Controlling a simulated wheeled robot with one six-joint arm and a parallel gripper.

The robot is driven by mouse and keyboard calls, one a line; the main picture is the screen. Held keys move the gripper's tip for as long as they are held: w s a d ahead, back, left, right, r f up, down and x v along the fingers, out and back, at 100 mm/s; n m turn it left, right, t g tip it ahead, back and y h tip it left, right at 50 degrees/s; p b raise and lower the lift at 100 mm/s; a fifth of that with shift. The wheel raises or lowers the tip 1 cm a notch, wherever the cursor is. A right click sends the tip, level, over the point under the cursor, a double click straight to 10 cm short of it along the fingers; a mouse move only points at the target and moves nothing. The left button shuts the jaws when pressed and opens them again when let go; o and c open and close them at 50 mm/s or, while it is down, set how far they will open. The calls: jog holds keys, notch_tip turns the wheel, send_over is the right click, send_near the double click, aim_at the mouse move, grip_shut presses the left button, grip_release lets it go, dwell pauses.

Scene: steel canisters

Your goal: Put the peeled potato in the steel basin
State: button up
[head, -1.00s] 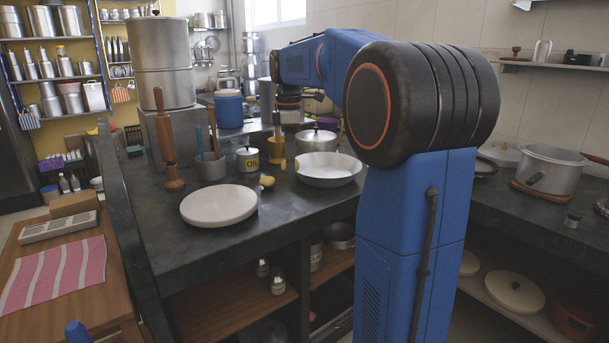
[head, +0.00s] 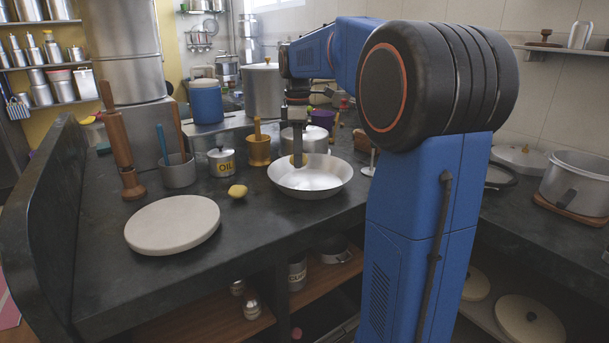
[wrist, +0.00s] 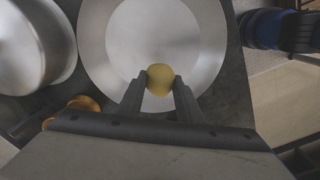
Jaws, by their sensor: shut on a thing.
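My gripper (wrist: 160,84) is shut on a round yellow peeled potato (wrist: 160,79), held between its two fingertips. In the wrist view the potato lies over the near part of the steel basin (wrist: 103,50), a wide, shallow, shiny dish. In the head view the basin (head: 310,186) stands on the dark counter, and my gripper (head: 298,158) points down over its back left part. The potato there is small and partly hidden by the fingers. I cannot tell how far it is above the basin floor. No other thing shows in the basin.
A similar yellow lump (head: 237,191) lies on the counter left of the basin, by a round pale board (head: 173,225).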

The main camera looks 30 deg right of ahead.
jog(key=shift+f, duration=3.2)
jog(key=o, duration=1.2)
jog(key=shift+f, duration=0.1)
notch_tip(320, 180, up, 12)
jog(key=shift+r, duration=0.15)
jog(key=s+a+f+m+t, duration=0.1)
jog(key=s+a+f+m, duration=0.2)
jog(key=s, duration=0.7)
jog(key=s+a+f+m+t, duration=0.2)
jog(key=s+a+f+m, duration=0.2)
jog(key=s+a+f, duration=0.3)
jog(key=s+a+f+m+t, duration=0.1)
jog(key=s+a+f+m, duration=0.3)
jog(key=s+f, duration=0.6)
jog(key=s+a, duration=0.1)
jog(key=s, duration=0.2)
jog(key=shift+s+f+t, duration=0.2)
jog(key=shift+f+t, duration=0.1)
jog(key=shift+t, duration=0.1)
